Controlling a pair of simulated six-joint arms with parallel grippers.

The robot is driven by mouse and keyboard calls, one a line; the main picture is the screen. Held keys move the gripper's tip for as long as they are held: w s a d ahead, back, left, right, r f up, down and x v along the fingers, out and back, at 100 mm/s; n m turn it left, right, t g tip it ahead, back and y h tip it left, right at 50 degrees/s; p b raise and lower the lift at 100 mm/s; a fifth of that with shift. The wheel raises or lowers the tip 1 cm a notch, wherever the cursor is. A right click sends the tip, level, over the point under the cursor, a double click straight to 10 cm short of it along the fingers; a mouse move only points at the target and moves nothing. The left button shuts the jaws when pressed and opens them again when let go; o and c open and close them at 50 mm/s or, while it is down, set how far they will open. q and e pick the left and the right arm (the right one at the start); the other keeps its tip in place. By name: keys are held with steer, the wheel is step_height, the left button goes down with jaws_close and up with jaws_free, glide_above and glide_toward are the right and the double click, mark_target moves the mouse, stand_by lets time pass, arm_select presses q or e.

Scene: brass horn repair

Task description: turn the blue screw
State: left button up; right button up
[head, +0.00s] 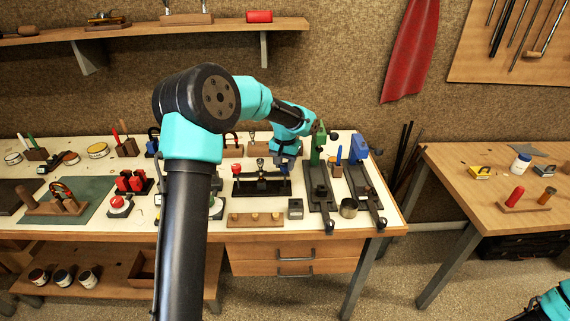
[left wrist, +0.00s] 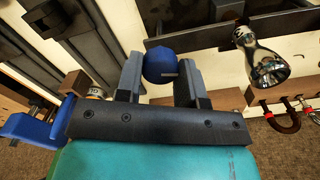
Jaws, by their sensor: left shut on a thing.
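The blue screw (left wrist: 160,66) shows in the left wrist view as a round blue head with a pale slot mark. My left gripper (left wrist: 159,88) has one finger on each side of it and is shut on it. In the head view my left gripper (head: 284,163) is above the right end of a long black stand (head: 262,187) on the bench. There the gripper largely hides the screw. The screw's shaft is hidden in both views. Only a teal part of my right arm shows at the lower right corner of the head view; its gripper is out of view.
A green-handled tool (head: 316,145) and a blue clamp (head: 358,149) on dark bars stand close to the right. A wooden strip with pegs (head: 255,219) lies in front. A second table (head: 500,170) stands at the right.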

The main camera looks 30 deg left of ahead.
arm_select(q)
steer(key=m, duration=0.5)
steer(key=shift+m, duration=0.3)
steer(key=m, duration=1.1)
steer(key=shift+m, duration=0.4)
steer(key=m, duration=0.5)
steer(key=shift+m, duration=0.3)
steer(key=o, duration=0.9)
